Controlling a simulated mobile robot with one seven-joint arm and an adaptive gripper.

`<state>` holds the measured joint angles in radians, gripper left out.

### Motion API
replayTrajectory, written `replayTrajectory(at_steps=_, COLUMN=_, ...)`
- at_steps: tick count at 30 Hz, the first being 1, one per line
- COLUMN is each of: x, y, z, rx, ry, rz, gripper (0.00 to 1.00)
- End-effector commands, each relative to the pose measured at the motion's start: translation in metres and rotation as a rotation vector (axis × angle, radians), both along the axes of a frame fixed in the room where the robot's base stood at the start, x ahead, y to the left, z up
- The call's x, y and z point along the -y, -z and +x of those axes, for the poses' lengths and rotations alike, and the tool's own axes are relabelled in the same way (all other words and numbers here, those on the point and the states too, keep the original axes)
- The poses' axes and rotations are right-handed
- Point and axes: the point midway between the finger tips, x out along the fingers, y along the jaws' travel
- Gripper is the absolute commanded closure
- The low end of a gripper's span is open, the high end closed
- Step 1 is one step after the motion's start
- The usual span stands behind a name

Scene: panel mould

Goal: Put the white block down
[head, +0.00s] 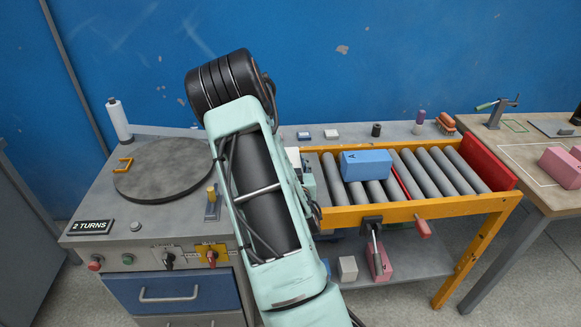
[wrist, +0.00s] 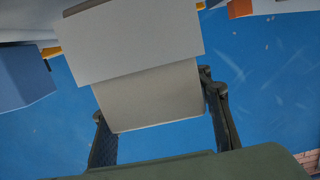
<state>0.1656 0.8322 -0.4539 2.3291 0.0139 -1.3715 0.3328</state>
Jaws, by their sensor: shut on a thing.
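My gripper (wrist: 152,97) is shut on the white block (wrist: 148,100), with one finger on each side of it in the wrist view. A paler, wider flat face (wrist: 130,40) lies against or in front of the block there; I cannot tell whether it is a second piece. In the head view a white block (head: 293,156) shows just right of my arm, by the left end of the roller conveyor (head: 420,207). My arm hides most of the gripper there. I cannot tell whether the block touches a surface.
A blue block (head: 366,164) marked A lies on the rollers; it also shows in the wrist view (wrist: 22,75). A red end plate (head: 480,164) closes the right end. A round turntable (head: 175,168) is left. Small items line the back ledge. A pale block (head: 347,268) sits on the lower shelf.

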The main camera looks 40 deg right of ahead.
Motion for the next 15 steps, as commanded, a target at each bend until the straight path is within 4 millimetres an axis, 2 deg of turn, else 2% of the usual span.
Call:
replayTrajectory(at_steps=6, x=0.0, y=0.014, z=0.001, rx=0.005, ry=-0.001, rz=-0.002, gripper=1.0)
replayTrajectory(at_steps=15, x=0.0, y=0.015, z=0.001, rx=0.007, ry=-0.001, rz=-0.003, gripper=1.0)
